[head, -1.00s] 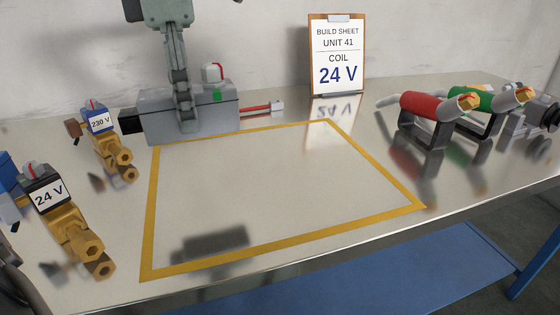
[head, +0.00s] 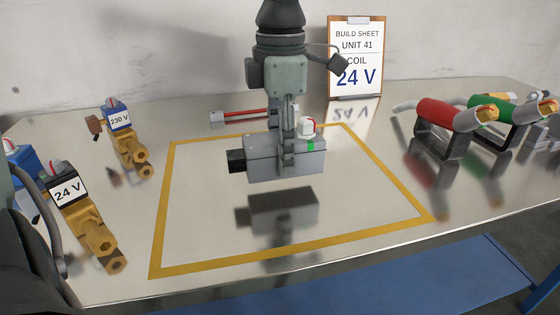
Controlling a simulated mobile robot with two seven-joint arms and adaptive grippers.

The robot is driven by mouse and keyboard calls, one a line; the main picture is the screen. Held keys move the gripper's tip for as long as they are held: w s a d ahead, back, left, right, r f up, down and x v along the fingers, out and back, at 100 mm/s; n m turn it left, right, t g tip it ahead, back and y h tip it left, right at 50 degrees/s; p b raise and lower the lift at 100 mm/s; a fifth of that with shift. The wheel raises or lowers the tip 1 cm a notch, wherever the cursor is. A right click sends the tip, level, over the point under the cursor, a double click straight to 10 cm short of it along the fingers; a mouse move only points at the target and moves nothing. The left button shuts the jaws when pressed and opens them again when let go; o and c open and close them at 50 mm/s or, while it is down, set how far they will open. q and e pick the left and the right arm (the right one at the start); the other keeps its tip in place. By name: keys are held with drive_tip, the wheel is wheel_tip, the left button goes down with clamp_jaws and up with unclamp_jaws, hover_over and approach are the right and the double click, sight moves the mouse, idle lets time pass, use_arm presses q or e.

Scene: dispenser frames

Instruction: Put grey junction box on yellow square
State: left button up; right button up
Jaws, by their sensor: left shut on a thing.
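The grey junction box (head: 262,162) has a black end on its left, a green mark and a white knob with a red stripe on top. My left gripper (head: 287,168) comes down from above and is shut on the box near its middle. The box is held level above the table, apart from it, with its reflection below. The yellow square (head: 165,215) is a taped outline on the shiny table, and the box hangs over its inside. My right gripper is not in view.
A 24 V valve (head: 85,225) and a 230 V valve (head: 128,140) stand left of the square. A red rod (head: 245,114) lies behind it. A build sheet (head: 356,58) stands behind. The square's surface is clear.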

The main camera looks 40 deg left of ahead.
use_arm(q)
wheel_tip(320, 180, down, 3)
drive_tip(key=shift+r, duration=0.2)
drive_tip(key=shift+f, duration=0.25)
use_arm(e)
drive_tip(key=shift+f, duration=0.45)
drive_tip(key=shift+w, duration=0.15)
